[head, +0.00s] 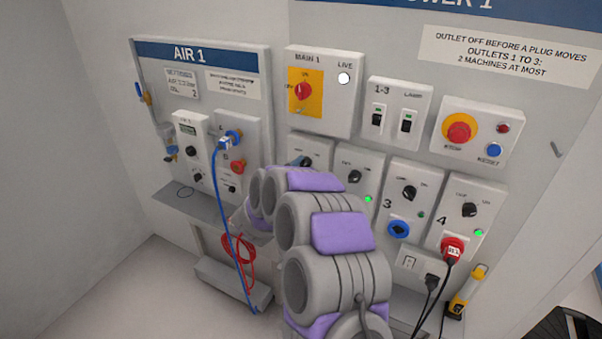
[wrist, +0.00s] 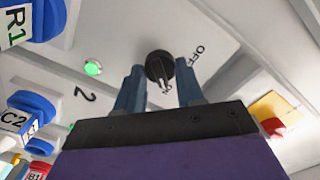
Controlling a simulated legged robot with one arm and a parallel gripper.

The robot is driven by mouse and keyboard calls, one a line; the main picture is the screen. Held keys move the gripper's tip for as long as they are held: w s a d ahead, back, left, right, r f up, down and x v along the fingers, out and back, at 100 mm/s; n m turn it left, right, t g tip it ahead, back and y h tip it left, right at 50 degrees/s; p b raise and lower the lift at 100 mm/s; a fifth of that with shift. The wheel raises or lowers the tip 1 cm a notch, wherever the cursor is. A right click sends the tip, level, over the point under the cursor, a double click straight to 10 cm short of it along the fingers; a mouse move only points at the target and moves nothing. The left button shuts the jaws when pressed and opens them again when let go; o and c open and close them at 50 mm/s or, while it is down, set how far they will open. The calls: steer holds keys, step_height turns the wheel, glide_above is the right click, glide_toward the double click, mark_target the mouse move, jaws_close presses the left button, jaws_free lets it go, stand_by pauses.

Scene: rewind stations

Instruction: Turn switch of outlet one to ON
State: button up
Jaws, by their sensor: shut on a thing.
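The switch of outlet one (wrist: 160,66) is a round black knob in the wrist view, with OFF printed to its right. A pale mark shows on its lower side in that picture. My gripper (wrist: 160,88) has one blue-grey finger on each side of the knob and is shut on it. A green lamp (wrist: 93,67) glows left of the knob, near the printed 2. In the head view my arm hides most of the outlet one panel (head: 318,146); a bluish fingertip shows against it.
To the right in the head view are the knobs of outlet 3 (head: 409,193) and outlet 4 (head: 469,210). A red plug (head: 452,250) sits in outlet 4. The MAIN 1 switch (head: 304,92) is above. Blue connectors R1 (wrist: 30,20) and C2 (wrist: 32,115) are left in the wrist view.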

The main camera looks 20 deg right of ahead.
steer(key=shift+m, duration=0.4)
steer(key=o, duration=0.6)
steer(key=shift+w, duration=0.1)
steer(key=o, duration=0.3)
steer(key=shift+w+d+f, duration=0.1)
steer(key=shift+w+f, duration=0.05)
steer(key=shift+f, duration=0.05)
steer(key=shift+o, duration=0.7)
steer(key=shift+r, duration=0.1)
steer(key=p+v, duration=0.3)
steer(key=v, duration=1.4)
